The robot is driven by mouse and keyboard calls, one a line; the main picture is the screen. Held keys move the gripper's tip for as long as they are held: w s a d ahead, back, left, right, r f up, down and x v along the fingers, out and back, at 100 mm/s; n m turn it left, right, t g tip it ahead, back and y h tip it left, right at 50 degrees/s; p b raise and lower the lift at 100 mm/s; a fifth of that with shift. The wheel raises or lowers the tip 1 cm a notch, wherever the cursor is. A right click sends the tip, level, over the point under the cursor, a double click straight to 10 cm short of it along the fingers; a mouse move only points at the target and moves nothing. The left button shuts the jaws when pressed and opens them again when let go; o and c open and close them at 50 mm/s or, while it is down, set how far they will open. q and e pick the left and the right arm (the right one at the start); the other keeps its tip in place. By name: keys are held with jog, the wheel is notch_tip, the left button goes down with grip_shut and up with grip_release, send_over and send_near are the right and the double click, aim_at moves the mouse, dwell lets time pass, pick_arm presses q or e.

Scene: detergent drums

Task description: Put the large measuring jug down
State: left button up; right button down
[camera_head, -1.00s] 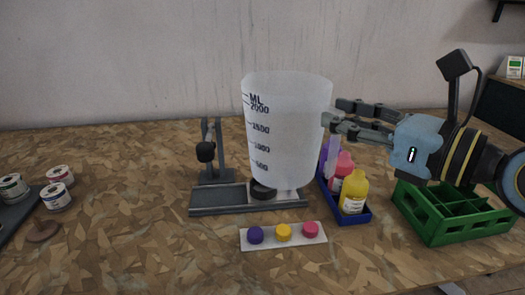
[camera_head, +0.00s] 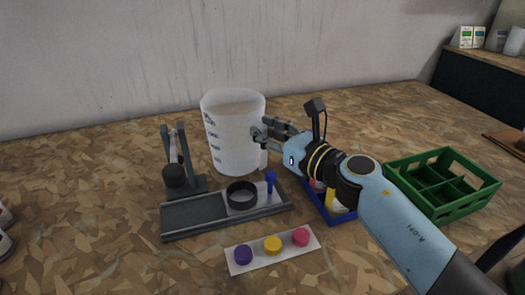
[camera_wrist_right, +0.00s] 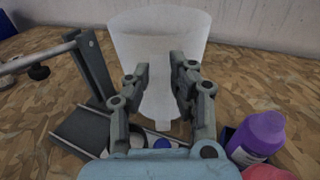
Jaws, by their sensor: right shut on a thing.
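The large measuring jug (camera_head: 232,140) is translucent white with dark volume marks and stands upright behind the grey tray, toward the wall. Its base is at or close to the tabletop; I cannot tell whether it touches. My right gripper (camera_head: 260,134) is shut on the jug's handle side, at the right of the jug. In the right wrist view the jug (camera_wrist_right: 157,42) is ahead, with the fingers (camera_wrist_right: 160,85) on either side of its handle. My left gripper is not in view.
A grey tray (camera_head: 190,217) with a black ring (camera_head: 241,194) and a lever stand (camera_head: 168,145) are in front and left. A white strip (camera_head: 240,266) holds three coloured caps. A blue bottle tray (camera_head: 330,213) is partly behind my arm. A green crate (camera_head: 455,212) stands right.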

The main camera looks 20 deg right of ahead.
notch_tip(320, 180, down, 3)
jog(key=shift+r+b, duration=0.2)
jog(key=shift+b, duration=0.3)
jog(key=shift+s+f, duration=0.1)
jog(key=shift+f, duration=0.15)
jog(key=c, duration=1.2)
grip_release()
jog(key=shift+o, duration=0.2)
